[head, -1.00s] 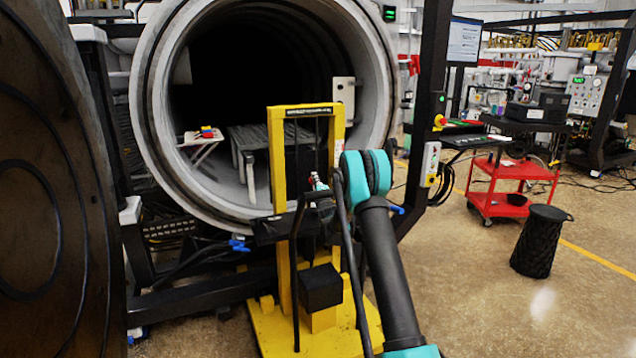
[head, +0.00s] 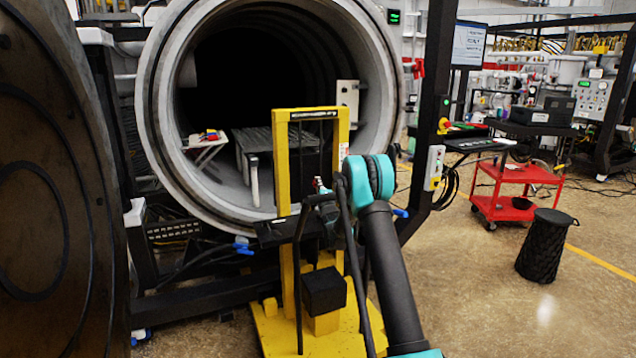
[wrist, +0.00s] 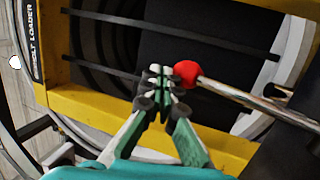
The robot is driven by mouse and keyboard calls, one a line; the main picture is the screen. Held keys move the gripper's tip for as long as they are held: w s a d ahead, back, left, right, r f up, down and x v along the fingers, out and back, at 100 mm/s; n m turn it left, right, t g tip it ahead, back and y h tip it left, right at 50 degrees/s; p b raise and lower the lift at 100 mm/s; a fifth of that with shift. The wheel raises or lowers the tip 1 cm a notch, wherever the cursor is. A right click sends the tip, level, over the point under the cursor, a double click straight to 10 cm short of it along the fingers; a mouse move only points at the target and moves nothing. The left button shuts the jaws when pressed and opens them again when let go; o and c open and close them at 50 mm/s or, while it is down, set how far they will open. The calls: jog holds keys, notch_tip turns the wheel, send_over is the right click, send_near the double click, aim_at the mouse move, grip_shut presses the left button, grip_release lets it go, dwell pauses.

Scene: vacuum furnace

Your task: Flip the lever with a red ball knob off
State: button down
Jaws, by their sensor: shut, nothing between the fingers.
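The lever's red ball knob (wrist: 186,73) shows in the wrist view, at the end of a metal rod (wrist: 240,97) that runs down to the right. My gripper (wrist: 160,72) is shut and empty, its fingertips just left of the knob; whether they touch it I cannot tell. In the head view the knob is not clearly seen; my gripper (head: 319,184) is small there, in front of the yellow loader frame (head: 283,160), partly hidden by dark bars and my arm.
The yellow loader stands before the open round furnace chamber (head: 160,90). A large dark door (head: 50,200) fills the left side. A red cart (head: 515,175) and a black bin (head: 543,245) stand at the right, with clear floor around them.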

jog(key=v, duration=1)
jog(key=shift+s, duration=0.4)
jog(key=shift+f, duration=0.1)
